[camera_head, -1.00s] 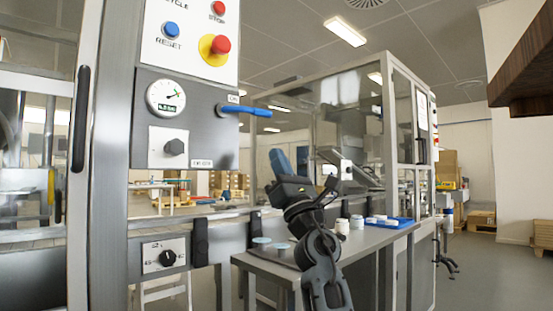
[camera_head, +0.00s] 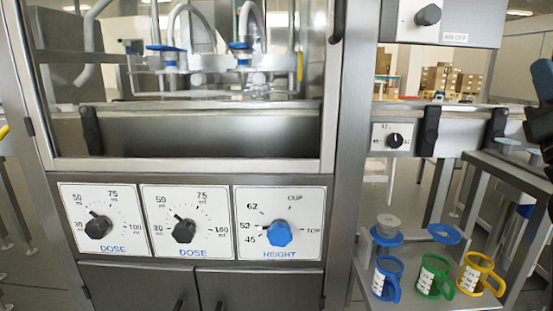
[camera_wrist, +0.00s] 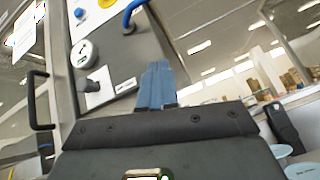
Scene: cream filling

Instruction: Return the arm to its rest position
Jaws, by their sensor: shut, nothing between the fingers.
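My gripper (camera_wrist: 157,68) shows in the wrist view with its two blue fingers together, pointing up and away. Nothing is held between them. Behind it in the wrist view stands a grey machine panel with a round gauge (camera_wrist: 85,54) and a blue lever handle (camera_wrist: 134,12). In the head view only part of my gripper (camera_head: 543,78) and dark arm shows at the right edge. Most of the arm is cut off there, so its full pose is hidden.
The filling machine has two dose knobs (camera_head: 184,230) and a blue height knob (camera_head: 279,233). Blue, green (camera_head: 434,276) and yellow handled cups stand low at the right, below a side table (camera_head: 510,165). A black door handle (camera_wrist: 38,100) shows in the wrist view.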

